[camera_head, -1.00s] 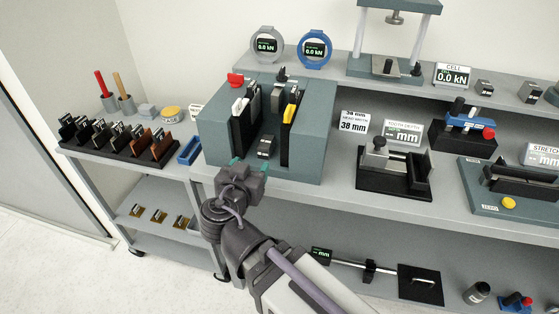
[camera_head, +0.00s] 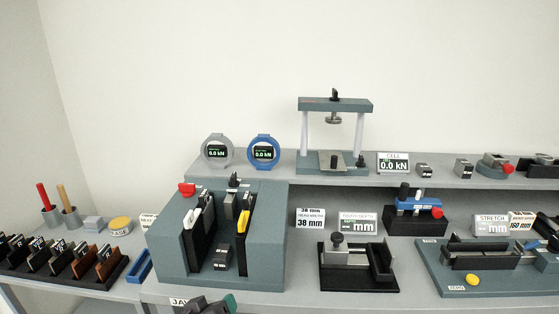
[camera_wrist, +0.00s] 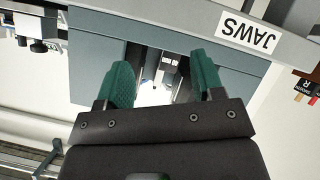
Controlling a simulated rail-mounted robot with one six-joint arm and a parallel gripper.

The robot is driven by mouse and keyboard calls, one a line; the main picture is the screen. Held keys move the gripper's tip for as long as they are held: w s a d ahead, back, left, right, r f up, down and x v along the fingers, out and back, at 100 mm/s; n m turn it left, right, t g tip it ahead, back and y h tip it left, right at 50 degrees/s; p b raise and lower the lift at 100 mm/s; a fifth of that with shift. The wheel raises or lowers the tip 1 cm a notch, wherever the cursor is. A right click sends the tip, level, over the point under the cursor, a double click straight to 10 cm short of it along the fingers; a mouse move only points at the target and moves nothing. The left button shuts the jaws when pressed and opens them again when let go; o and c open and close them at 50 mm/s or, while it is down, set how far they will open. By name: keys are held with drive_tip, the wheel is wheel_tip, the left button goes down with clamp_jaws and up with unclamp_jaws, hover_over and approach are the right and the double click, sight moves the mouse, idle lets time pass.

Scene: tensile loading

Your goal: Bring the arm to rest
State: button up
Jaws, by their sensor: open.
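My gripper shows in the wrist view (camera_wrist: 165,85) with its two green fingers apart and nothing between them. In the head view only the top of my gripper (camera_head: 215,304) shows at the bottom edge, in front of the bench front near the JAWS label (camera_head: 180,302). The JAWS label also shows upside down in the wrist view (camera_wrist: 247,33). The grey-blue jaw fixture (camera_head: 265,255) stands on the bench just beyond my gripper. The rest of my arm is below the head view.
A rack of dark grips (camera_head: 120,270) stands on the left table beside a blue tray (camera_head: 139,266). A black vise-like gauge (camera_head: 358,283) and a stretch rig (camera_head: 450,288) stand to the right. A small press (camera_head: 302,130) stands on the raised shelf.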

drive_tip(key=w+d+r+m+g+y+p, duration=0.1)
drive_tip(key=d+r+g+p, duration=0.4)
drive_tip(key=d+p, duration=0.5)
drive_tip(key=w+d+r+m+g+p, duration=0.1)
drive_tip(key=w+d+r+g+p, duration=0.15)
drive_tip(key=d+r+p, duration=0.75)
drive_tip(key=d+r+m+g+y+p, duration=0.15)
drive_tip(key=d+r+g+p, duration=0.3)
drive_tip(key=d+p, duration=0.55)
wheel_tip(320, 180, down, 6)
drive_tip(key=d+b, duration=0.2)
drive_tip(key=b, duration=0.6)
drive_tip(key=shift+w+d, duration=0.15)
drive_tip(key=shift+w, duration=0.1)
drive_tip(key=shift+h, duration=0.25)
